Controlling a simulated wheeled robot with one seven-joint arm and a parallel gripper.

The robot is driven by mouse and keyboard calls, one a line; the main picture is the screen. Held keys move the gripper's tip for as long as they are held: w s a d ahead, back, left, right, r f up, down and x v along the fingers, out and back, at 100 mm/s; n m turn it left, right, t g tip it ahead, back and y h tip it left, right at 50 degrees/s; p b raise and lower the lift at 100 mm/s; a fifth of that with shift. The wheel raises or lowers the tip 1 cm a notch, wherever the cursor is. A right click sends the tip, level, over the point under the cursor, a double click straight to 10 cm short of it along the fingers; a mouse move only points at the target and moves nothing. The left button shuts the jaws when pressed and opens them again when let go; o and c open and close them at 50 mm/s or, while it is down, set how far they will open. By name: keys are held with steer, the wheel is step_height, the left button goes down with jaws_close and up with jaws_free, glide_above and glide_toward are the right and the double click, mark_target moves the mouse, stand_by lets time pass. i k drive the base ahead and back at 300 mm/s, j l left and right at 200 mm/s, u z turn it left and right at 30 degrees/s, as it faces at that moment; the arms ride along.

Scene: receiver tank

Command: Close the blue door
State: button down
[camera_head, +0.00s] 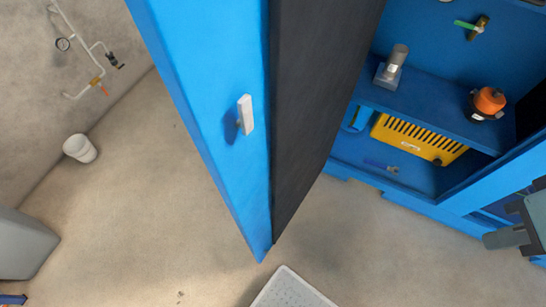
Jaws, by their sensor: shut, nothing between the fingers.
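The blue door (205,85) stands swung open in the middle of the head view, out from the blue cabinet (425,100) on the right. A dark panel (318,95) forms the door's other visible side. A pale handle (245,115) sticks out from the blue face. My gripper (492,239) is at the right edge, partly cut off, in front of the cabinet's lower right part. It is shut and empty, well apart from the door. The door's top and hinge are out of view.
The cabinet holds a yellow slotted box (418,139), an orange-topped part (489,101) and a grey cylinder (393,66). A white bucket (80,148) stands by the left wall below piping (91,68). A grey bin (22,245) is at lower left. Floor left of the door is clear.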

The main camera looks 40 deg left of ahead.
mark_target(300, 63)
steer(key=k+j+u, duration=0.1)
steer(key=j, duration=0.2)
steer(key=k+j+u, duration=0.1)
steer(key=j, duration=0.25)
steer(key=k+j, duration=0.25)
steer(key=k+j+u, duration=0.15)
steer(key=j, duration=0.25)
steer(key=j+u, duration=0.1)
steer(key=u, duration=0.25)
steer(key=j+u, duration=0.15)
steer(key=u, duration=0.2)
steer(key=i+j+u, duration=0.1)
steer(key=u, duration=0.3)
